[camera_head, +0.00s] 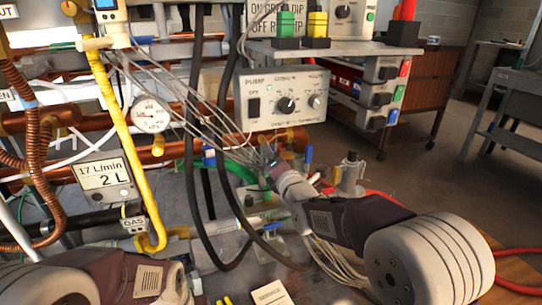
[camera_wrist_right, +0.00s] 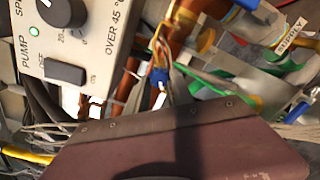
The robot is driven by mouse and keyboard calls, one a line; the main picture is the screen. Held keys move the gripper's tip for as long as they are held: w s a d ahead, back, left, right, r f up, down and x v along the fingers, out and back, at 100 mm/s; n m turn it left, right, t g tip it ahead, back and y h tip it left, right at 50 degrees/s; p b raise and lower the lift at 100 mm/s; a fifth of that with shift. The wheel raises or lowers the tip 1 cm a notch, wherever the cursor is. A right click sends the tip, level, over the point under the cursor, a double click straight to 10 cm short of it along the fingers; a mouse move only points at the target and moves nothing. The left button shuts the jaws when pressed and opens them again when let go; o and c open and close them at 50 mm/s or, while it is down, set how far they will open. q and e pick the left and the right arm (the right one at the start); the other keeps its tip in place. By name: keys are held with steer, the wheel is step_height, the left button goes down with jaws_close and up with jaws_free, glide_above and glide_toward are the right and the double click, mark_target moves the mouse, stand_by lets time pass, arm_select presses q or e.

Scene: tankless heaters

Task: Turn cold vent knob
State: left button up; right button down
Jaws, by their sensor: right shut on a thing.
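My right gripper (camera_head: 272,166) reaches in from the lower right to the pipework below the pump box. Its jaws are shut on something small. In the right wrist view, a small blue knob (camera_wrist_right: 160,77) on a copper-coloured pipe sits right at the front of my gripper; I take it for the cold vent knob. My gripper's body hides much of the grip. My left gripper (camera_head: 188,284) is low at the left of the head view, away from the pipes; its fingers cannot be made out.
The white pump box (camera_head: 282,98) with dials and a switch is just above my right gripper. Black hoses (camera_head: 226,215), a yellow gas pipe (camera_head: 132,150) and thin wires crowd the left. Green-handled valves (camera_wrist_right: 216,82) lie close by. Open floor (camera_head: 440,185) is at the right.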

steer(key=shift+f, duration=0.15)
steer(key=c, duration=1.1)
jaws_free()
steer(key=p+v, duration=0.3)
steer(key=v, duration=0.6)
